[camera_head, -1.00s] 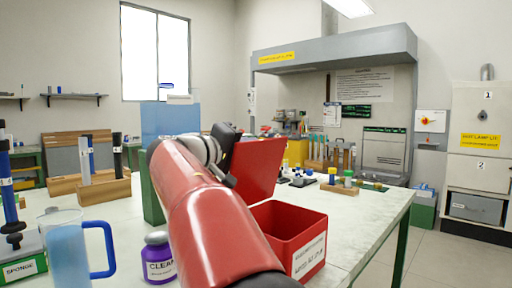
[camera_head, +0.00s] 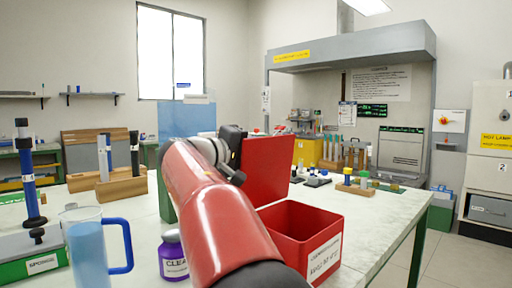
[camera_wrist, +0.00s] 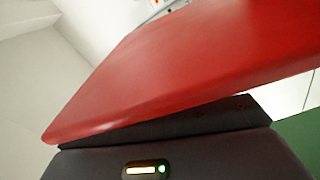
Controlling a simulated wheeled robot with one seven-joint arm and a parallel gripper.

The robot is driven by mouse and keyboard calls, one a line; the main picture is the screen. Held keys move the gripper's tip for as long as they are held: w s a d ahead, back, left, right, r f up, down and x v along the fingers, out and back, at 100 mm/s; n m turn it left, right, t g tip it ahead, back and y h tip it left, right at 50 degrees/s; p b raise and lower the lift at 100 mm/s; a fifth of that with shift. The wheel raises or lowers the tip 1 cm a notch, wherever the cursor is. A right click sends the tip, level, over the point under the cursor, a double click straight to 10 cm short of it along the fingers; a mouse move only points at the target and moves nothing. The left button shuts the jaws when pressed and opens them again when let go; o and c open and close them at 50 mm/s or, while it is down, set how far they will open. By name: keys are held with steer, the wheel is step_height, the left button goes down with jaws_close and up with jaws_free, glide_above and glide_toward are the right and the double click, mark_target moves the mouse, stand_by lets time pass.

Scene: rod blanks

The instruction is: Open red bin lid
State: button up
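The red bin (camera_head: 306,232) stands on the pale table with a white label on its front. Its red lid (camera_head: 266,168) is raised and stands steeply at the bin's back left. In the wrist view the lid (camera_wrist: 200,65) fills much of the picture, close in front of my gripper. My red arm reaches forward to the lid's left side. My gripper (camera_head: 232,150) is at the lid's upper left, mostly hidden behind the arm and lid. Its fingers do not show clearly in either view, so I cannot tell whether they grip the lid.
A blue-handled jug (camera_head: 90,245) and a purple-labelled bottle (camera_head: 173,255) stand left of my arm. Wooden rod blocks (camera_head: 122,188) are farther left. Small rod holders (camera_head: 354,185) stand right of the lid. The table's right front is clear.

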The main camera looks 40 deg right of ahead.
steer(key=shift+o, duration=0.4)
steer(key=shift+r, duration=0.15)
steer(key=a+b, duration=0.1)
steer(key=a, duration=0.6)
steer(key=shift+s+a, duration=0.35)
steer(key=shift+a, duration=0.05)
